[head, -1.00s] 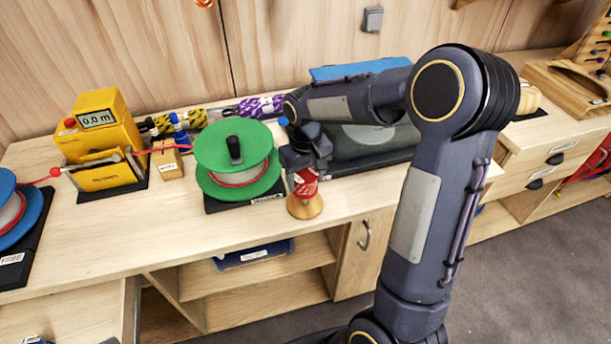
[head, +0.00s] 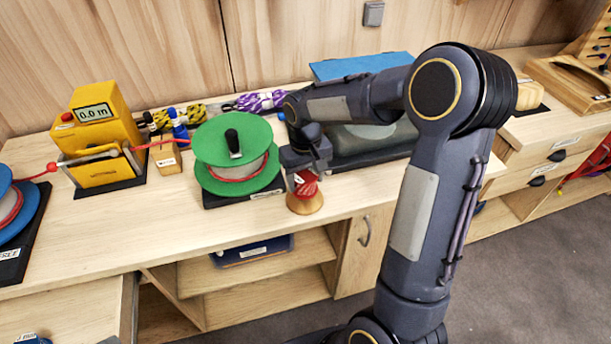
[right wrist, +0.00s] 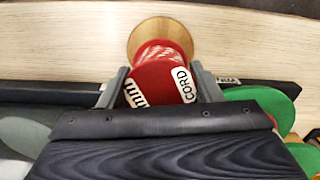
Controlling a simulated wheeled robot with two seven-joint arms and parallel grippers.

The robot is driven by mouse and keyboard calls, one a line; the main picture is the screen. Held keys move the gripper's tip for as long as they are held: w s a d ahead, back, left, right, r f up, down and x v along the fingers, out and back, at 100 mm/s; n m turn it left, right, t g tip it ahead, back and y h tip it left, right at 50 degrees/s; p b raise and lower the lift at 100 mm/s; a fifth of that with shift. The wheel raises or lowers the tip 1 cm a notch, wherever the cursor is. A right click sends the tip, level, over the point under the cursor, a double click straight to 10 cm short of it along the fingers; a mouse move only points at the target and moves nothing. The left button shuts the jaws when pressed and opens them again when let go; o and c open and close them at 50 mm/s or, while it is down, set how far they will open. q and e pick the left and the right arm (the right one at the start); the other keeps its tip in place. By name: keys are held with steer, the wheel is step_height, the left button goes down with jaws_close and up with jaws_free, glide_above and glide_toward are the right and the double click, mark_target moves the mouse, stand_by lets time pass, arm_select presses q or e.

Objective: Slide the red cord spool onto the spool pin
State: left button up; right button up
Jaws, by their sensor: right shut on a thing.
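I cannot tell whether the flange touches the bench. I cannot make out the spool pin with certainty. My left gripper is not in view.
A green reel (head: 212,148) with a black knob stands just left of the spool. A yellow meter (head: 105,125) reading 0.0 m and a blue reel (head: 32,212) are further left. A dark tray (head: 350,160) lies behind my right arm. Bare bench (head: 130,235) lies front left.

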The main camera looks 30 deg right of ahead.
steer(key=shift+f, duration=0.25)
steer(key=o, duration=1.1)
step_height(320, 180, up, 7)
steer(key=shift+r, duration=0.45)
steer(key=shift+s, duration=0.1)
steer(key=s+a+t+y, duration=0.2)
steer(key=s+a, duration=0.1)
steer(key=s, duration=0.7)
steer(key=s+a+r+t+y, duration=0.1)
steer(key=s+a+t, duration=0.2)
steer(key=s, duration=0.8)
steer(key=shift+s+a+t+y, duration=0.3)
steer(key=shift+a+y, duration=0.1)
steer(key=shift+a, duration=0.25)
